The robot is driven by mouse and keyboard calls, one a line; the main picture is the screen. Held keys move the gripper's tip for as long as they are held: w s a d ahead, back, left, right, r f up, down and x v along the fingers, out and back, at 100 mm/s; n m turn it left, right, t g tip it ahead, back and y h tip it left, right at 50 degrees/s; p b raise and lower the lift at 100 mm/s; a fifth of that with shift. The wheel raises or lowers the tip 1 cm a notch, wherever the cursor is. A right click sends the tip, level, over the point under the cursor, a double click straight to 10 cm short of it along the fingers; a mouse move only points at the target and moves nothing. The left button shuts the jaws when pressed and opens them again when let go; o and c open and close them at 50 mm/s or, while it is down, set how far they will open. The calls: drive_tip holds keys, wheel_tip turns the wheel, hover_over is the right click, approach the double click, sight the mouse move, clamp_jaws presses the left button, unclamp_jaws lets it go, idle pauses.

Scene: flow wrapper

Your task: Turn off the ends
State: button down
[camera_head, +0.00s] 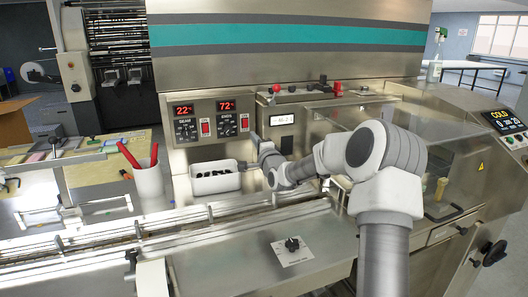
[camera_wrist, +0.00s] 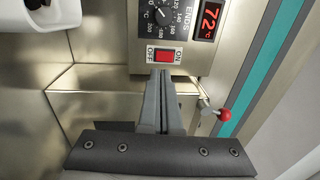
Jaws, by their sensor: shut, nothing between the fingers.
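The ends panel (camera_wrist: 180,25) shows in the wrist view with a dial and a red display (camera_wrist: 207,20) reading 72. Its red rocker switch (camera_wrist: 163,56) sits below the dial, between the words OFF and ON. In the head view, that switch (camera_head: 244,123) is on the right-hand panel, under the 72 display (camera_head: 227,105). My gripper (camera_wrist: 161,72) is shut and empty, its fingertips pointing at the switch's lower edge. I cannot tell whether they touch. In the head view, my gripper (camera_head: 252,137) is small and partly hidden by my wrist.
A second panel to the left has a display (camera_head: 184,110) reading 22 and its own red switch (camera_head: 205,128). A white bin (camera_head: 215,180) with dark pieces stands below the panels. A red-knobbed lever (camera_wrist: 222,114) is to the right of my fingers.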

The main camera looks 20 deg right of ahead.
drive_tip(key=s+f, duration=0.1)
drive_tip(key=s, duration=0.6)
idle(0.4)
